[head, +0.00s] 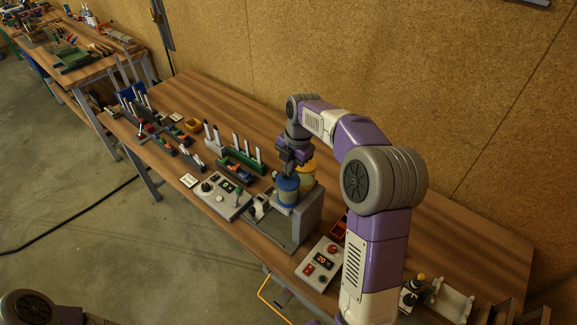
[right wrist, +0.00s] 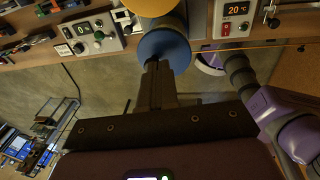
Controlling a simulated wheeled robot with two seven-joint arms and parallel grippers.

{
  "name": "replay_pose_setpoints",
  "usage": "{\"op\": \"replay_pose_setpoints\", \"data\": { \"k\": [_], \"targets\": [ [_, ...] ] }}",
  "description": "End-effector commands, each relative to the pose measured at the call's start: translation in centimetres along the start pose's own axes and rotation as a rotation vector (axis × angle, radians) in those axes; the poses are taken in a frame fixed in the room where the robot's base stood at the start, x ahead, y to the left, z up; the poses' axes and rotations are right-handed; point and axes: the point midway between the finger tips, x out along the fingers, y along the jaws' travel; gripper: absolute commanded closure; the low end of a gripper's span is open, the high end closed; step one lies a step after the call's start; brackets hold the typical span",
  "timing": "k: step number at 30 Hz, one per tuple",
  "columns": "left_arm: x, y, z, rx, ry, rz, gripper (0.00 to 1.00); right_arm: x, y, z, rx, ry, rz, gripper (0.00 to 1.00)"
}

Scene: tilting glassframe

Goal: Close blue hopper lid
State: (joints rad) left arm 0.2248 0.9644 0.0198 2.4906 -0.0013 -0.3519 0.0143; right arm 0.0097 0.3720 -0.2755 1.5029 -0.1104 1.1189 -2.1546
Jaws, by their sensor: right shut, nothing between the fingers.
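The blue hopper (head: 287,190) stands on the front of a grey machine (head: 307,220) at the middle of the bench. Its round blue top (right wrist: 176,47) shows in the right wrist view, facing my gripper. My right gripper (head: 287,169) is shut and empty, right over the blue hopper in the head view. In the right wrist view the closed fingers (right wrist: 153,70) overlap the edge of the blue disc; I cannot tell if they touch it. The fingers and wrist hide part of the top, so the lid's angle is unclear. My left gripper is not in view.
A yellow hopper (head: 307,175) stands just behind the blue one. A control box with a green display (head: 222,193) is to the left, and one reading 20 (head: 321,264) is to the right. Racks and small bins crowd the bench's left part; its back strip is clear.

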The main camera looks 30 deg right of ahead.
Motion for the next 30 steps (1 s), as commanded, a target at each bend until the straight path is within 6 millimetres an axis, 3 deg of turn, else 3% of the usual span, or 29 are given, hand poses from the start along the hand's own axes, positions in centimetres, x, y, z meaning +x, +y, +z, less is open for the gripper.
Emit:
{"op": "replay_pose_setpoints", "data": {
  "k": [8, 15, 24, 30],
  "targets": [
    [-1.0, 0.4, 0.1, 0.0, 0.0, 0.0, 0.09, -1.4, 0.1, 0.0, -0.001, -0.001, 0.001, 1.0],
    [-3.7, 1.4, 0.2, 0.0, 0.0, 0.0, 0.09, -5.1, 0.6, -0.1, -0.001, -0.002, 0.003, 1.0],
    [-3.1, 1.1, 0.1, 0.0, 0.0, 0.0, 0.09, -11.4, 1.2, 0.0, -0.001, -0.002, 0.003, 1.0],
    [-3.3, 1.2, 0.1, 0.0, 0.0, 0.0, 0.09, -13.5, 1.4, -0.1, -0.002, -0.001, 0.001, 1.0]
  ]
}}
